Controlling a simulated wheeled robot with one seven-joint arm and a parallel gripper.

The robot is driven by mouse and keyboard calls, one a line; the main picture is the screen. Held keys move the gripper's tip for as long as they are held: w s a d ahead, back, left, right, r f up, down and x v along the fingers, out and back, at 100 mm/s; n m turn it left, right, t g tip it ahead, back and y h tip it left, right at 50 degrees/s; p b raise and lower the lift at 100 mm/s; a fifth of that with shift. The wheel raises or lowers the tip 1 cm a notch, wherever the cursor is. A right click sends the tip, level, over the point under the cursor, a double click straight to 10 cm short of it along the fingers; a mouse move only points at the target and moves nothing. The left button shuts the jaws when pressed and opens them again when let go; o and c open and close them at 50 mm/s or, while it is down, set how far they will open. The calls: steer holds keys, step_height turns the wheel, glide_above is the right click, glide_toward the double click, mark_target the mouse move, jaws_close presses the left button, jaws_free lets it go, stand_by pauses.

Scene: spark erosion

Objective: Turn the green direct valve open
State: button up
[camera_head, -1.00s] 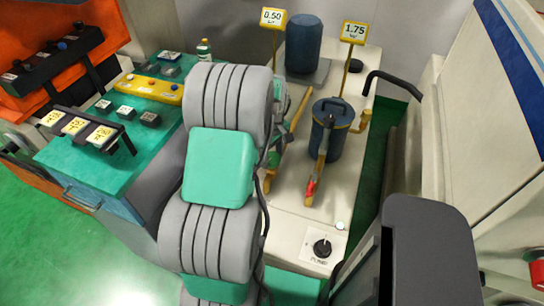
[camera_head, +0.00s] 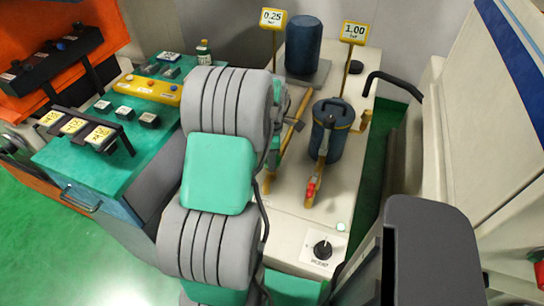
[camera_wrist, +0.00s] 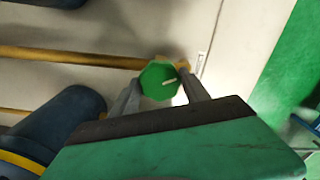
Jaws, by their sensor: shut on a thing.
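The green direct valve (camera_wrist: 152,84) shows in the wrist view as a green, many-sided knob with a pale pointer mark, at the end of a yellow pipe (camera_wrist: 70,57). My gripper (camera_wrist: 160,88) has its two grey fingers on either side of the knob and is shut on it. In the head view my arm hides the knob, and the fingers cannot be made out there. The yellow pipe also shows in the head view (camera_head: 290,135), running along the white machine top beside my arm.
A dark blue canister (camera_head: 329,135) and a red-tipped pipe (camera_head: 311,187) stand to the right. Yellow signs read 0.25 (camera_head: 273,17) and 1.00 (camera_head: 354,32). A black selector knob (camera_head: 323,248) is at the front. A green-topped cabinet (camera_head: 85,165) stands left.

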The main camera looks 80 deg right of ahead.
stand_by(0.4)
steer(key=o, duration=1.4)
step_height(320, 180, up, 8)
steer(key=shift+f+b, duration=0.1)
steer(key=shift+b, duration=0.2)
